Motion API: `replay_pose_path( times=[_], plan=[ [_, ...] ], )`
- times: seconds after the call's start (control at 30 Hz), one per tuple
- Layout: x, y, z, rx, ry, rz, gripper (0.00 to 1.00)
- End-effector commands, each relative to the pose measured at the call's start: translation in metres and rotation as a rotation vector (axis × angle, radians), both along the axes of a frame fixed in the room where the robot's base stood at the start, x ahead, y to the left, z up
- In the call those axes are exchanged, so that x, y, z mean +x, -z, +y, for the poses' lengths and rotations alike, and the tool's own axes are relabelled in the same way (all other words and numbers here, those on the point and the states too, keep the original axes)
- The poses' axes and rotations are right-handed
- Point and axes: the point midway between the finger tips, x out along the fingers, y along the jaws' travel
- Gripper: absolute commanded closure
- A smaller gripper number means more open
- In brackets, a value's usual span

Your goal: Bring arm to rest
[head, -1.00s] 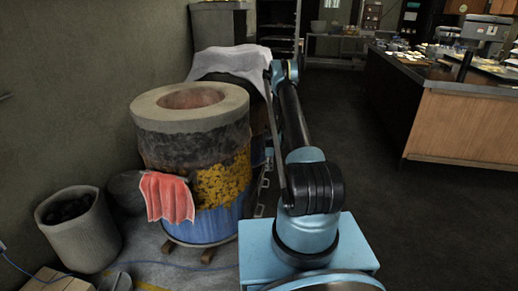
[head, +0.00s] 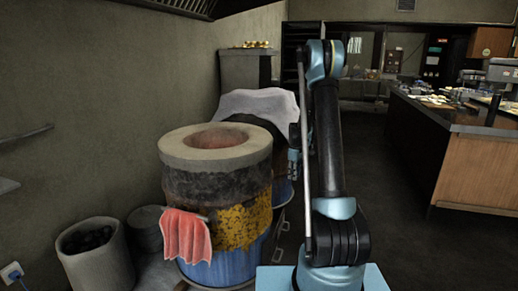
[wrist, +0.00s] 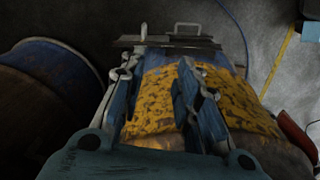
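My arm (head: 328,150) stands raised in front of the head camera, to the right of the barrel oven (head: 215,190). My gripper (wrist: 156,68) shows in the wrist view with its two fingers apart and nothing between them. The oven's yellow flaking band (wrist: 160,100) lies behind the fingers; I cannot tell the distance. In the head view the gripper is a small dark-blue shape (head: 294,160) at the oven's right side, partly hidden by my arm.
A red cloth (head: 186,236) hangs on the oven's front. A second barrel under a white cloth (head: 258,104) stands behind. A grey bin (head: 97,262) is at lower left. A wooden counter (head: 480,170) stands right; the dark floor (head: 395,225) between is clear.

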Motion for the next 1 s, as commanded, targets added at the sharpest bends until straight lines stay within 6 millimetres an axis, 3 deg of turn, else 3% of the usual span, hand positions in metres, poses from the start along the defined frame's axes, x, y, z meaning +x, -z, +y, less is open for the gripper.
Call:
replay_pose_path(
  times=[0.2,0.5,1.0],
  plan=[
    [-0.041,-0.052,0.000,0.005,0.091,-0.013,0.70],
    [-0.101,-0.109,0.000,0.014,0.218,-0.032,0.70],
    [-0.215,-0.169,0.000,0.033,0.428,-0.062,0.70]
  ],
)
